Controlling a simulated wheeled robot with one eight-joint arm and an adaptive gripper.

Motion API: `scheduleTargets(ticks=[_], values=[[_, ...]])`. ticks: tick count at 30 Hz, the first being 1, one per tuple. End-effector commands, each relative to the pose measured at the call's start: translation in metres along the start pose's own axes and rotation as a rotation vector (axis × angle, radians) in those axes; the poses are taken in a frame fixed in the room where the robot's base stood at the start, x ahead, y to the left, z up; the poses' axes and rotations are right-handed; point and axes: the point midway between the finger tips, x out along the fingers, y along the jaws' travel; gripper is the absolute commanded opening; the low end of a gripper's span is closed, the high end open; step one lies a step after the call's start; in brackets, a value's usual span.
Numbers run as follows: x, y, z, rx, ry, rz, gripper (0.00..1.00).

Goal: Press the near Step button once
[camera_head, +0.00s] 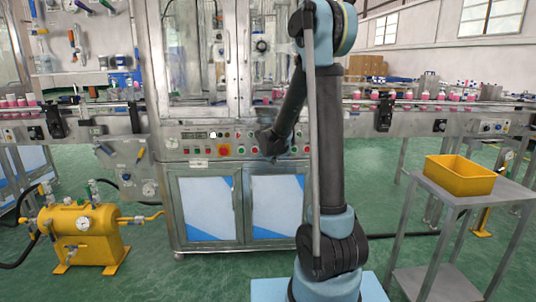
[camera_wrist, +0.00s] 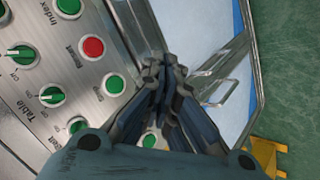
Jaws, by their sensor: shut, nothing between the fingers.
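The steel control panel (camera_head: 205,146) runs along the front of the machine, with several small coloured buttons. In the wrist view, a green button (camera_wrist: 114,84) sits left of my fingertips, with a small blurred label that may read Step. Another green button (camera_wrist: 149,140) shows partly beside my fingers, its label hidden. I cannot tell for sure which one is the near Step button. My gripper (camera_wrist: 161,68) is shut and empty, its fingers pointing over the panel's edge. In the head view my gripper (camera_head: 271,153) is in front of the panel's right part and hides some buttons.
A red button (camera_wrist: 92,47) and green knobs (camera_wrist: 52,95) are close by on the panel. Cabinet doors (camera_head: 205,205) are below. A yellow bin (camera_head: 460,175) stands on a side table at right, a yellow tank (camera_head: 82,228) at left. Open green floor lies between.

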Motion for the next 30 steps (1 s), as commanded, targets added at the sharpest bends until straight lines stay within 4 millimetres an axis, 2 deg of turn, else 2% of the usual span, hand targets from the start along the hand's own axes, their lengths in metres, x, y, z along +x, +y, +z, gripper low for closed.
scheduleTargets(ticks=[21, 30], values=[[0.052, 0.038, -0.038, 0.000, -0.001, 0.000, 0.00], [0.060, 0.044, -0.043, 0.001, 0.000, 0.000, 0.00]])
